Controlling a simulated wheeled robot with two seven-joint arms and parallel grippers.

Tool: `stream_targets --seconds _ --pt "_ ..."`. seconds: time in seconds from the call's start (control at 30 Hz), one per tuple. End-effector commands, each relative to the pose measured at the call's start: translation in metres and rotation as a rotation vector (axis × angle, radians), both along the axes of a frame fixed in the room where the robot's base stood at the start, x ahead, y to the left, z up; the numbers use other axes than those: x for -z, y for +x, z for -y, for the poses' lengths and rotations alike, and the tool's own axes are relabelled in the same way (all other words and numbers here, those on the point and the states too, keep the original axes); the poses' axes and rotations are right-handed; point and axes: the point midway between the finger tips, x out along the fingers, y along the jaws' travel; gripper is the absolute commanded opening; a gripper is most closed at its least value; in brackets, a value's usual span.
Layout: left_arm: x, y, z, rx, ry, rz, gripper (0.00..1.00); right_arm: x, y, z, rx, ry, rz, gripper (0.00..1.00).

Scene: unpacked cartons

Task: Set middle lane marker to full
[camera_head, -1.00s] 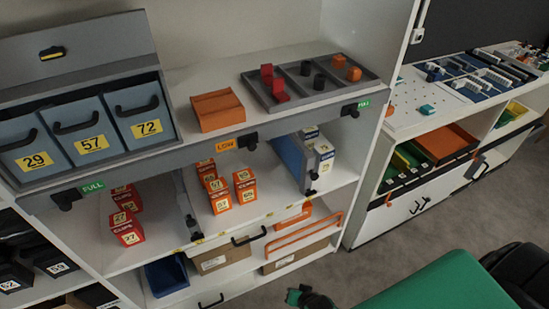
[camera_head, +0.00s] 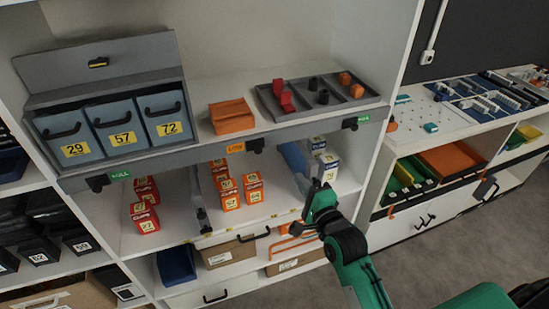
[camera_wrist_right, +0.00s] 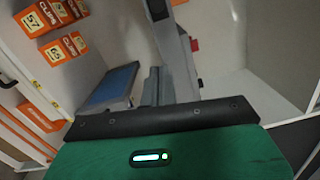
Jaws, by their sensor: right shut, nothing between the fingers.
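The middle lane marker (camera_head: 235,148) is an orange label on the grey shelf edge, with a black knob (camera_head: 256,145) at its right end. It reads LOW. The left marker (camera_head: 120,174) and right marker (camera_head: 363,119) are green and read FULL, each with a black knob beside it. My right gripper (camera_head: 317,186) is shut and empty. In the head view it appears below and right of the middle marker, in front of the right lane's white boxes. In the right wrist view, orange CLIPS boxes (camera_wrist_right: 55,32) show at upper left. My left gripper is not in view.
Red and orange boxes (camera_head: 252,187) stand in lanes split by grey dividers. Above are grey bins (camera_head: 115,128), an orange block (camera_head: 232,116) and a divided tray (camera_head: 320,95). Drawers and boxes fill the shelf below. A workbench (camera_head: 445,120) stands at right.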

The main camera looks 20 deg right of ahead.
Motion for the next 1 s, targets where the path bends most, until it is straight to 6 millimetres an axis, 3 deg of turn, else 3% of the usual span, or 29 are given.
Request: stream_targets --seconds 0.37,0.53,1.0 --pt "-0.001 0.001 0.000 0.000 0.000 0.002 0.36 -0.006 -0.001 0.000 0.000 0.012 0.009 0.00" --pt "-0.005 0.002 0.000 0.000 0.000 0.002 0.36 -0.007 0.008 -0.001 0.000 0.011 0.008 0.00" --pt "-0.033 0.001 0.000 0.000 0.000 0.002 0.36 -0.013 0.091 -0.009 0.000 0.010 0.008 0.00"
